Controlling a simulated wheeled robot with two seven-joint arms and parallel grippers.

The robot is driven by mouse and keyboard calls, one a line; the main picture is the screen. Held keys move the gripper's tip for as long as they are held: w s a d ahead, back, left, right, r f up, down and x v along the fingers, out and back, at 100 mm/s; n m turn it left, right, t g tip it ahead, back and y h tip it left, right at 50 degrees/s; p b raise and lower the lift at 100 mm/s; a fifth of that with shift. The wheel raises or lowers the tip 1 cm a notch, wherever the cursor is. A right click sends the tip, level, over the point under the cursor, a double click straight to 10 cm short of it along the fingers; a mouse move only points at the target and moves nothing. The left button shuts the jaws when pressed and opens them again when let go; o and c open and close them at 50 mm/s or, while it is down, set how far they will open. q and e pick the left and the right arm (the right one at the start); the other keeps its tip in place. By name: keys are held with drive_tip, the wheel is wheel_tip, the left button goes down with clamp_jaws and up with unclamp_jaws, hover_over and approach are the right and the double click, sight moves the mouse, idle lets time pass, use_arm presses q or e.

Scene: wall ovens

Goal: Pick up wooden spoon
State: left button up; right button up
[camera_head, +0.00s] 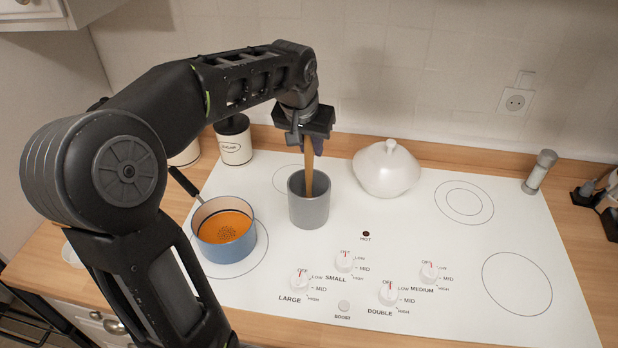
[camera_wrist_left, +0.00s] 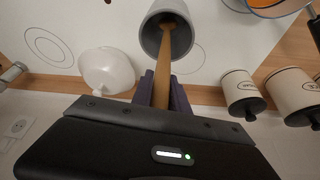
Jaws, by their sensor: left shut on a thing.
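The wooden spoon (camera_head: 309,168) stands upright with its lower end inside a grey cup (camera_head: 309,208) on the white stove top. My left gripper (camera_head: 311,140) is above the cup and shut on the upper part of the spoon's handle. In the left wrist view the spoon (camera_wrist_left: 163,70) runs from between the fingers (camera_wrist_left: 161,92) into the mouth of the cup (camera_wrist_left: 178,38). My right gripper is not in view.
A blue pot (camera_head: 226,244) with orange soup stands left of the cup, its handle pointing back left. A white lidded pot (camera_head: 388,168) stands right of it. Canisters (camera_head: 234,147) stand behind left, and a shaker (camera_head: 540,172) stands far right. The stove's right side is clear.

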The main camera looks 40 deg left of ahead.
use_arm(q)
clamp_jaws()
drive_tip(key=shift+r, duration=0.15)
wheel_tip(320, 180, up, 12)
drive_tip(key=b, duration=0.2)
drive_tip(key=s+d, duration=0.2)
drive_tip(key=s, duration=0.6)
drive_tip(key=s+d, duration=0.3)
drive_tip(key=s, duration=0.6)
drive_tip(key=shift+d+b, duration=0.25)
drive_tip(key=shift+b, duration=0.2)
drive_tip(key=shift+s, duration=0.1)
